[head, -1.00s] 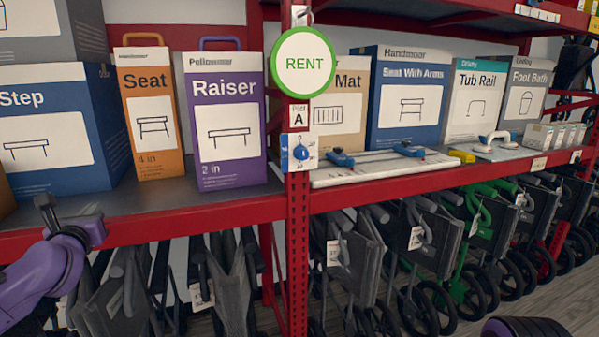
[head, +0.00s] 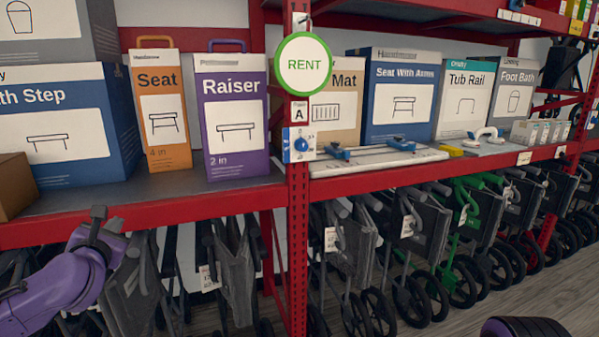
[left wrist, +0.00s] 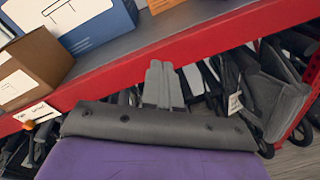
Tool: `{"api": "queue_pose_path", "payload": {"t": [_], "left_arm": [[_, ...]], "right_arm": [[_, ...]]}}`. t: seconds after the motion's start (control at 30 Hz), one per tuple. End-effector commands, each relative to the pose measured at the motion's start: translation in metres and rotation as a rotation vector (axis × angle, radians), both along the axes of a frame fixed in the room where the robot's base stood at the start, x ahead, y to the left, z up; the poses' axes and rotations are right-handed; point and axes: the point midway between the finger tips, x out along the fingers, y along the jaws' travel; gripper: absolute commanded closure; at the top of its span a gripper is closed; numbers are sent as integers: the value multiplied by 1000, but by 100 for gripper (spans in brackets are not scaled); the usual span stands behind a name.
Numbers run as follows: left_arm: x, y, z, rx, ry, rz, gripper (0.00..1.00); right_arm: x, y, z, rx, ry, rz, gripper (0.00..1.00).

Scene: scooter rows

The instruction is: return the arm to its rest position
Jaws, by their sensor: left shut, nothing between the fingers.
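My left arm (head: 65,280) is purple and comes in from the lower left in the head view. Its dark gripper (head: 106,219) is shut and empty, in front of the red shelf edge and the folded scooters below. In the left wrist view the two grey fingers (left wrist: 164,84) lie close together, pointing at the red shelf beam (left wrist: 190,45). My right gripper is not in view.
Boxes stand on the shelf, among them an orange Seat box (head: 160,115) and a purple Raiser box (head: 232,118). A red post (head: 298,230) carries a round RENT sign (head: 303,64). Folded scooters (head: 345,240) line the floor below.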

Motion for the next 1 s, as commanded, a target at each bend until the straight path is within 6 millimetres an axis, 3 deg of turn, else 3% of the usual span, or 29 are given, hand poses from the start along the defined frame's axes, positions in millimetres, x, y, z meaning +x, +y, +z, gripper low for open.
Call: {"api": "queue_pose_path", "payload": {"t": [0.17,0.27,0.37,0.43,0.57,0.7,0.8,0.9,1.0], "left_arm": [[2,-49,-55,287,216,-103,100],[-4,-77,-99,462,357,-181,100],[-20,-106,-158,669,530,-290,100],[-43,-125,-210,836,674,-395,100],[-110,-148,-307,1142,939,-634,100],[-207,-154,-389,1419,1182,-935,100],[-276,-151,-426,1557,1304,-1146,100],[-326,-148,-448,1650,1368,-1319,100],[-353,-152,-459,1677,1386,-1413,100]], "right_arm": [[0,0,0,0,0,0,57],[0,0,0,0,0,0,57],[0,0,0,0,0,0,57],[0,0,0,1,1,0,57],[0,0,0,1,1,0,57],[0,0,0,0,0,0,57],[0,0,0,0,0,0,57],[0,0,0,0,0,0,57],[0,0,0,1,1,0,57]]}}
